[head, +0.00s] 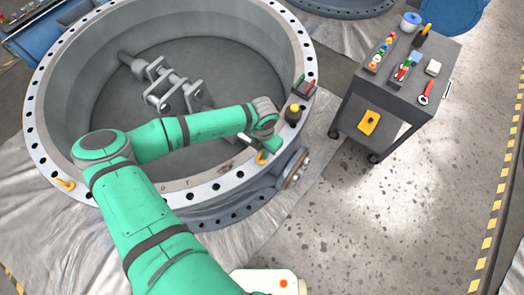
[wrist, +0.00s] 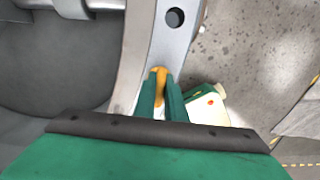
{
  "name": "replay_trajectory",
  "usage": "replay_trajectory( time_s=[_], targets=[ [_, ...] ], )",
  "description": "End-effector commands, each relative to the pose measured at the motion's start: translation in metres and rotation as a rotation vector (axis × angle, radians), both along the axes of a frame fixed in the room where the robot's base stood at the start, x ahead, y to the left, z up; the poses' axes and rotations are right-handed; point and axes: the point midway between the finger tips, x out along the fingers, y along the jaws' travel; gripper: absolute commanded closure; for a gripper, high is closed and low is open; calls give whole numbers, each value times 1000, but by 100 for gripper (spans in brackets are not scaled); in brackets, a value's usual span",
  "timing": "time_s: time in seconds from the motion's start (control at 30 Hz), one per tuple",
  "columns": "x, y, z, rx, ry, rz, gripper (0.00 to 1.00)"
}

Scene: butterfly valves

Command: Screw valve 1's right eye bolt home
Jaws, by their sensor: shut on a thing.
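Valve 1 (head: 38,120) is a large grey ring lying flat, with a drilled flange that also shows in the wrist view (wrist: 178,45). Its right eye bolt (wrist: 159,74) is yellow-orange and stands at the flange; in the head view the eye bolt (head: 262,158) shows small beside my gripper. My gripper (wrist: 160,88) has its two green fingers shut on the eye bolt, one on each side. In the head view my gripper (head: 264,149) is at the near right of the flange. The bolt's thread and seat are hidden, so I cannot tell how deep it sits.
A second yellow eye bolt (head: 66,184) is on the flange's left side. A dark container with a yellow top (head: 294,114) and a small red-and-green holder (head: 305,87) stand on the flange. A grey tool cart (head: 435,113) stands to the right. Floor between is clear.

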Motion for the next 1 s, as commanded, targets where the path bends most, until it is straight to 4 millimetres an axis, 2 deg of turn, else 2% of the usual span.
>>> replay_trajectory(
  time_s=[0.3,0.87,0.9,0.93,1.0],
  targets=[
    [-1,0,0,3,1,-122,100],
    [-3,2,0,3,5,-145,100],
    [-2,2,0,4,4,-145,80],
    [-2,2,0,4,4,-145,73],
    [-2,2,0,3,3,-144,71]
  ],
)
